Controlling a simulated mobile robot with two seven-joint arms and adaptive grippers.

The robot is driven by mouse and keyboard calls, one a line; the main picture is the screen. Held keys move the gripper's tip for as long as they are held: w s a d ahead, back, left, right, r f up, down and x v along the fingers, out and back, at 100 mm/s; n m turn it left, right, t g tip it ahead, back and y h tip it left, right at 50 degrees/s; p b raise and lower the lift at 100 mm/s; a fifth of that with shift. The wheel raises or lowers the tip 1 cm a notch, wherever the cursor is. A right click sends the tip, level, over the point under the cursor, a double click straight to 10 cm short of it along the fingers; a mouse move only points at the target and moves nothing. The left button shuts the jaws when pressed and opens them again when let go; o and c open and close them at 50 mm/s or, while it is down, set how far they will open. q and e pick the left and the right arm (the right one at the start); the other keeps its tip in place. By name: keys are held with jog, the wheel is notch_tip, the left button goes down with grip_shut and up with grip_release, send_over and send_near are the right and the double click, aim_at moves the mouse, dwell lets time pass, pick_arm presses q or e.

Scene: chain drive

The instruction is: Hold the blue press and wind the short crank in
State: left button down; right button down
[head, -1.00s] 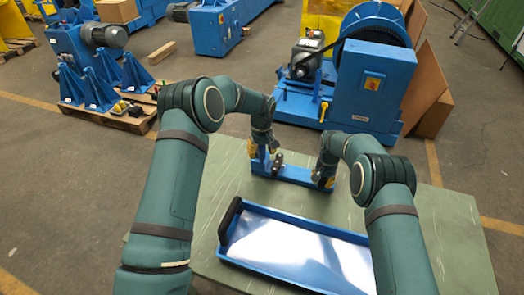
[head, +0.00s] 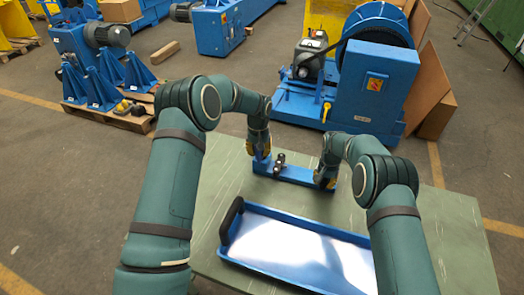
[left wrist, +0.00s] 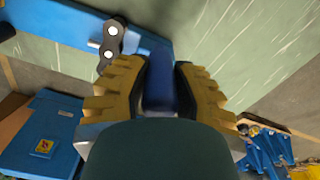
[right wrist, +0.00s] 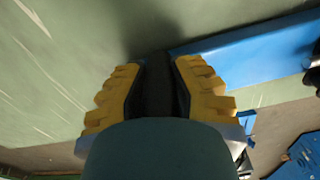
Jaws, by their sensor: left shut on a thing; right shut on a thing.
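The blue press (head: 296,174) is a low, long blue bar on the green table, with a dark chain link (head: 279,161) near its left end. The link also shows in the left wrist view (left wrist: 110,38). My left gripper (head: 261,154) is shut on a dark blue upright piece (left wrist: 158,82) at the press's left end. My right gripper (head: 325,180) is shut on a black grip (right wrist: 155,88) at the right end, seemingly the short crank's handle. The fingers hide most of the crank, so its angle cannot be told.
A blue tray (head: 262,263) with a shiny floor and a black handle (head: 231,220) lies in front of the press. Bare green table (head: 455,235) is at the right. A large blue machine (head: 372,95) stands behind the table.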

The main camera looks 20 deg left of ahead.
jog(key=shift+s+d+f, duration=0.1)
jog(key=shift+f, duration=0.1)
pick_arm(q)
jog(key=shift+w+a+f+m, duration=0.1)
jog(key=shift+a+m, duration=0.45)
jog(key=shift+m, duration=0.6)
jog(key=shift+w+a+r+m, duration=0.1)
jog(key=shift+a+m, duration=0.5)
jog(key=shift+m, duration=0.6)
jog(key=shift+w+a+f+m, duration=0.1)
jog(key=shift+a+m, duration=0.45)
jog(key=shift+m, duration=0.6)
jog(key=shift+a, duration=0.1)
jog(key=c, duration=0.7)
grip_release()
pick_arm(e)
jog(key=shift+r, duration=0.1)
pick_arm(q)
notch_tip(320, 180, up, 12)
jog(key=shift+r, duration=0.1)
